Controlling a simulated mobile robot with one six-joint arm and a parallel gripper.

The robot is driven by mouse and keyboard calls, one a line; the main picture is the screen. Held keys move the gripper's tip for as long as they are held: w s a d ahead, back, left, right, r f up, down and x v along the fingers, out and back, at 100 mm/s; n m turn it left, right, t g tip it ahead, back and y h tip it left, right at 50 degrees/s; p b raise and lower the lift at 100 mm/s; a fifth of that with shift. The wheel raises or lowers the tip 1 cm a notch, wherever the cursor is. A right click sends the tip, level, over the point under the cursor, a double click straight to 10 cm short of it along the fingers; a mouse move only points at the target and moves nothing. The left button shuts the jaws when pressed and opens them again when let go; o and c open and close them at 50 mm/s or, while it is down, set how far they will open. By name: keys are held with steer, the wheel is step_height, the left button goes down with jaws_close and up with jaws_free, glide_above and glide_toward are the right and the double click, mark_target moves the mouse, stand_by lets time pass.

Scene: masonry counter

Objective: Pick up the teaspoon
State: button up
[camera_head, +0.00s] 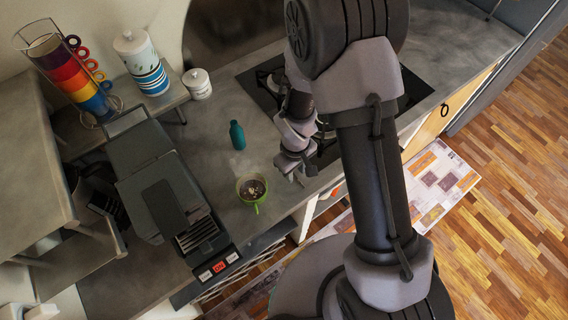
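I cannot make out a teaspoon in this view; it may be hidden behind my arm or too small to tell. My gripper (297,171) is over the counter's front part, right of a green cup (253,204) with dark contents. It points down toward the counter. Its fingers are small and partly turned away, so I cannot tell whether they are open or shut, or whether they hold anything.
A teal bottle (237,135) stands behind the cup. A dark coffee machine (160,190) fills the left of the counter (225,98). A dark cooktop (262,92) lies behind my arm. A rack of coloured mugs (72,68) and white canisters (141,62) stand at the back left.

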steer(key=shift+f, duration=0.6)
jaws_close()
steer(key=shift+r, duration=0.1)
